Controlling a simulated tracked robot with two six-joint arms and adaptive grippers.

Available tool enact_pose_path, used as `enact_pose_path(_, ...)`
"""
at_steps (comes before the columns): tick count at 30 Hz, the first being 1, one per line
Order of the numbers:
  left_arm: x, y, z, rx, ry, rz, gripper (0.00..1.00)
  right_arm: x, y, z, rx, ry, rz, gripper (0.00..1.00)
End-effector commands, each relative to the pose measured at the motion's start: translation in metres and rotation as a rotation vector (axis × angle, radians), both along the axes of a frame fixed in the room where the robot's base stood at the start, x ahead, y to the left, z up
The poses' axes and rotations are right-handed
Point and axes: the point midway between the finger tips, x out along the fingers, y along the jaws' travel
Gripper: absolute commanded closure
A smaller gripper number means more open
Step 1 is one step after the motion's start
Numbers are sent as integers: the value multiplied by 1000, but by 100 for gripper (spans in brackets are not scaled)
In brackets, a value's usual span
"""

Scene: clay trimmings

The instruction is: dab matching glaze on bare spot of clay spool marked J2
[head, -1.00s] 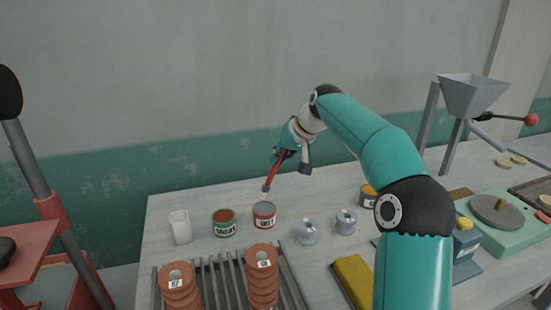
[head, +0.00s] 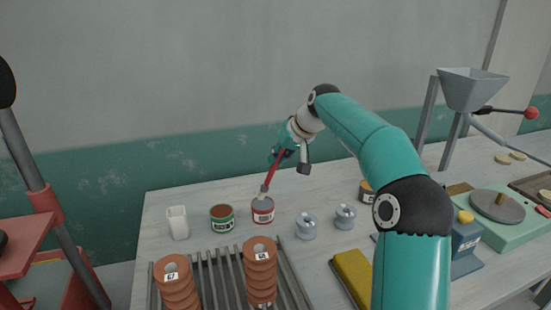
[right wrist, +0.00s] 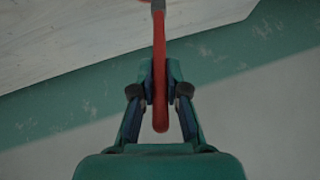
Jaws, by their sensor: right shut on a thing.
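My right gripper (head: 284,156) is shut on a red-handled brush (head: 274,173); the red handle also shows between its fingers in the right wrist view (right wrist: 160,85). The brush points down, its tip at the mouth of a red-labelled glaze can (head: 263,213); whether it touches the glaze I cannot tell. A green-labelled can (head: 222,219) stands left of it. Two brown ribbed clay spool stacks, one tagged 67 (head: 178,285) and one tagged 68 (head: 260,270), stand on a slatted rack (head: 214,278). I read no J2 mark. My left gripper is out of view.
A white cup (head: 178,222) stands at the left. A yellow block (head: 353,275), a green wheel unit (head: 500,225) and a grey hopper (head: 472,88) are further right.

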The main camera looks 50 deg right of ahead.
Motion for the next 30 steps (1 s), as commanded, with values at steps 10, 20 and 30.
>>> enact_pose_path(10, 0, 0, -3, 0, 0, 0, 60, 0, 0, -4, 0, -1, 0, 100)
enact_pose_path(20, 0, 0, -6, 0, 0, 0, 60, 0, 0, -8, 0, -1, 0, 100)
enact_pose_path(30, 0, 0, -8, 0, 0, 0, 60, 0, 0, -10, 0, 0, 0, 100)
